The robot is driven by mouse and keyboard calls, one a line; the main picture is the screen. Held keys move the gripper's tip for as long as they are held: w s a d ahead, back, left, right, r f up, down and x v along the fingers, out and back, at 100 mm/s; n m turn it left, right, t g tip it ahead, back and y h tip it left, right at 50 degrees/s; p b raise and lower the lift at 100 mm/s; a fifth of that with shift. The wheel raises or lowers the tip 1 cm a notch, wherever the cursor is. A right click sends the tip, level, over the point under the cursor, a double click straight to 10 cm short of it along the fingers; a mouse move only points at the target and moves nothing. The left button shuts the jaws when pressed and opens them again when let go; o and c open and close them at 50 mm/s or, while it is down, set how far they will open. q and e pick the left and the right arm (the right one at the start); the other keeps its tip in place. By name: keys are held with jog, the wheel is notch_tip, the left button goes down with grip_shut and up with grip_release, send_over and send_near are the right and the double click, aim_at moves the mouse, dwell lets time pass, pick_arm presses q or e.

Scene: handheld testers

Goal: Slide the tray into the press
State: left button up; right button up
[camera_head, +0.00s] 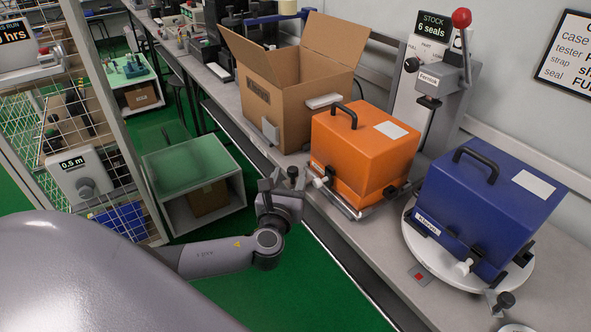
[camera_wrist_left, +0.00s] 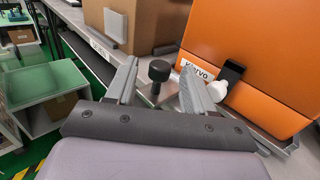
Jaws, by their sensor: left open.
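The orange case (camera_head: 362,150) sits on a thin metal tray (camera_head: 343,208) at the bench's front edge. The press (camera_head: 428,95), grey with a red-ball lever, stands behind it to the right. A black knob (camera_head: 293,172) on a small metal plate is at the tray's left end. My left gripper (camera_head: 281,181) is at that knob. In the left wrist view, its open fingers (camera_wrist_left: 160,88) stand on either side of the black knob (camera_wrist_left: 159,70), with gaps visible. The orange case (camera_wrist_left: 250,65) is just right of the fingers. My right gripper is out of view.
An open cardboard box (camera_head: 290,85) stands left of the orange case. A blue case (camera_head: 487,205) sits on a white round plate (camera_head: 417,243) to the right. A red button (camera_head: 420,277) is on the bench front. Green floor lies below the bench.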

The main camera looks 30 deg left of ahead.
aim_at(291, 173)
pick_arm(q)
jog(key=shift+x, duration=1.85)
grip_shut()
jog(key=w+d+b, duration=0.1)
jog(key=w, duration=0.2)
jog(key=w+d+b, duration=0.2)
jog(key=w, duration=0.2)
jog(key=w+d+b, duration=0.1)
jog(key=w, duration=0.2)
jog(key=shift+w+d+f, duration=0.15)
jog(key=shift+w+d, duration=0.05)
jog(key=shift+w, duration=0.15)
jog(key=shift+w+d+b, duration=0.1)
jog(key=shift+w+b, duration=0.15)
jog(key=shift+b, duration=0.05)
jog(key=shift+r, duration=0.25)
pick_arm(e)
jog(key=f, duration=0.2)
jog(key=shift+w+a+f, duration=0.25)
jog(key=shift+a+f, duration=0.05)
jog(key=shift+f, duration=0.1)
pick_arm(q)
jog(key=shift+w, duration=0.1)
